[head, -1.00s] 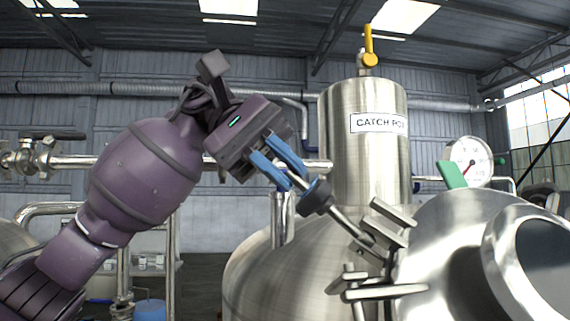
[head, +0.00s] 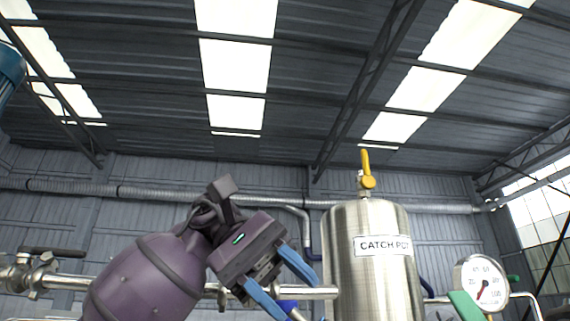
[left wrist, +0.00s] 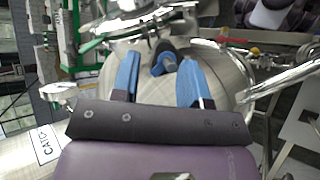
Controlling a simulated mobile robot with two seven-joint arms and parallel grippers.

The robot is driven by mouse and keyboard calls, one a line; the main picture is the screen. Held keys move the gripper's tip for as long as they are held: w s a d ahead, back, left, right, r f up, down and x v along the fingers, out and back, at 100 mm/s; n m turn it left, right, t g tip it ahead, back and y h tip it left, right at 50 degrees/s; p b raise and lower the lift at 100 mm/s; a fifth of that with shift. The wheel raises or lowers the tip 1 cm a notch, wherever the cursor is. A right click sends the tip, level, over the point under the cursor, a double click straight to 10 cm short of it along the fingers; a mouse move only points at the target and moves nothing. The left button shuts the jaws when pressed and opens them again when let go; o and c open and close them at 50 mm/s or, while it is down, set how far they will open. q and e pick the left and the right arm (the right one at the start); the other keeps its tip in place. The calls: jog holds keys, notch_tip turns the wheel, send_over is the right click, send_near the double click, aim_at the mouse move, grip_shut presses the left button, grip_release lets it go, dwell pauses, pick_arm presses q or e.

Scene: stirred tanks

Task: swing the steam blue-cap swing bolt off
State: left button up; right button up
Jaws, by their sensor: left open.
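My left gripper (head: 299,301) is open in the head view, its two blue fingers spread apart. A blue cap end of a swing bolt (head: 288,305) shows between the fingers at the bottom edge; the rest of the bolt is cut off below. In the left wrist view, the open left gripper (left wrist: 157,62) has a finger on each side of the dark-and-blue bolt knob (left wrist: 163,58), with gaps visible on both sides. The tank lid and the bolt's foot are out of the head view. My right gripper is not seen.
The steel catch pot (head: 372,275) with a yellow valve handle (head: 367,170) stands right of my gripper. A round gauge (head: 482,283) is farther right. A horizontal steel pipe (head: 75,281) runs behind my arm. Above is open space under the roof.

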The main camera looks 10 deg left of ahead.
pick_arm(q)
notch_tip(320, 180, up, 18)
jog(key=p, duration=0.2)
jog(key=shift+f, duration=0.15)
